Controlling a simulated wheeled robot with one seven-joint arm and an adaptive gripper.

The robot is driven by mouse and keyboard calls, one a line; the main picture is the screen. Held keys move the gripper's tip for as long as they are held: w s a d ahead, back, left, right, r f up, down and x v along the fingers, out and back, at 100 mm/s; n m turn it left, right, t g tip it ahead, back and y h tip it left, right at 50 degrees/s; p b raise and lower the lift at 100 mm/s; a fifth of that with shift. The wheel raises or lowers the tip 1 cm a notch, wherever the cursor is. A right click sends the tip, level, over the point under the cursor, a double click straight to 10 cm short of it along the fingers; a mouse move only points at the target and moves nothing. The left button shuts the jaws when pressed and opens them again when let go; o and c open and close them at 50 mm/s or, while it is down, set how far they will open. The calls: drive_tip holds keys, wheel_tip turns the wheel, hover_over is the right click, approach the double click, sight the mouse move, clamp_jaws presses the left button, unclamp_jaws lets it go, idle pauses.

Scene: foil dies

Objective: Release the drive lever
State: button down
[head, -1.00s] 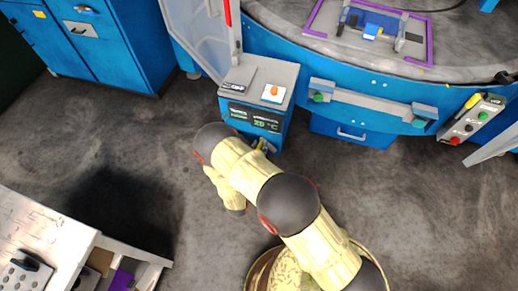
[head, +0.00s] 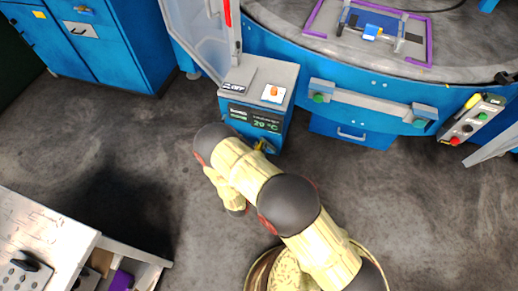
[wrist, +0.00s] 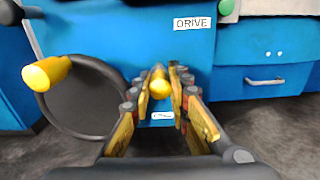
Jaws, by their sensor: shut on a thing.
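The drive lever (wrist: 160,84) shows in the wrist view as a yellow rounded knob on the front of a blue cabinet, below a white "DRIVE" label (wrist: 192,23). My gripper (wrist: 164,92) has its yellow-faced fingers on either side of the knob and is shut on it. The lever's shaft behind the knob is hidden. In the head view my arm covers most of the gripper and the lever, at the foot of the blue control cabinet (head: 258,92).
A dark handwheel (wrist: 85,98) with a yellow handle stands close left of my gripper. A blue drawer (wrist: 262,80) is to the right. In the head view, a round blue machine table (head: 460,76) is right of the cabinet. A grey bench (head: 45,225) stands lower left; dark floor lies between.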

drive_tip(key=shift+w+a+f+n, duration=0.1)
drive_tip(key=shift+a+f+n, duration=0.2)
drive_tip(key=shift+n, duration=0.3)
drive_tip(key=c, duration=1.9)
unclamp_jaws()
drive_tip(key=shift+r, duration=0.1)
